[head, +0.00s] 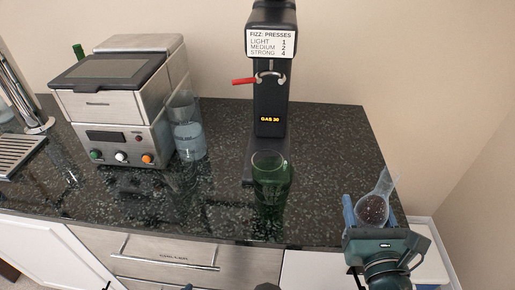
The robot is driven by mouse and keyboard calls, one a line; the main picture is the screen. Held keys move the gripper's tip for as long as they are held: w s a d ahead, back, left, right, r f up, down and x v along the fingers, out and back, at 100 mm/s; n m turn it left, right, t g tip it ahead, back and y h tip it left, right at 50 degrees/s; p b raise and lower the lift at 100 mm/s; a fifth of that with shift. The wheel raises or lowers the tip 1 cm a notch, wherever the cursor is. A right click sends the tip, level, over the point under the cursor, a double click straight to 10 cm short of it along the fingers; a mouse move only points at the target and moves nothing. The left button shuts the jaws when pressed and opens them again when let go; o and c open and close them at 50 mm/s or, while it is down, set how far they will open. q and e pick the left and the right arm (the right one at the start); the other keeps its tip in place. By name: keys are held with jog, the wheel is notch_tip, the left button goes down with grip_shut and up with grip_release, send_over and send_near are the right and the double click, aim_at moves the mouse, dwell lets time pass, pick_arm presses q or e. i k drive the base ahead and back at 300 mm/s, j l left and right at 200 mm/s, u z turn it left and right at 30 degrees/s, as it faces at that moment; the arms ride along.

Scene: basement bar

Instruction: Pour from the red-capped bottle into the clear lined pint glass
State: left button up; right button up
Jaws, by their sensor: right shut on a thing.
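My right gripper (370,208) is at the counter's right front edge, shut on a clear, narrow-necked vessel (382,188). Its neck leans up to the right, and dark, speckled matter shows in its lower part. I cannot tell whether it is the bottle; no red cap shows. A green-tinted glass (271,178) stands upright on the counter in front of the black dispenser, left of my right gripper and apart from it. A clear, bluish glass vessel (187,128) stands beside the steel machine; I cannot make out lines on either. My left gripper is out of view.
A black dispenser (270,95) with a red lever stands at the back middle. A steel machine (125,95) stands at the left, with a drip tray (18,153) farther left. The dark counter (325,150) is clear between the green glass and my right gripper.

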aim_at(176, 168)
jog(key=j+z, duration=0.1)
jog(key=j, duration=0.85)
jog(key=k+j, duration=0.15)
jog(key=j, duration=0.75)
jog(key=z, duration=0.05)
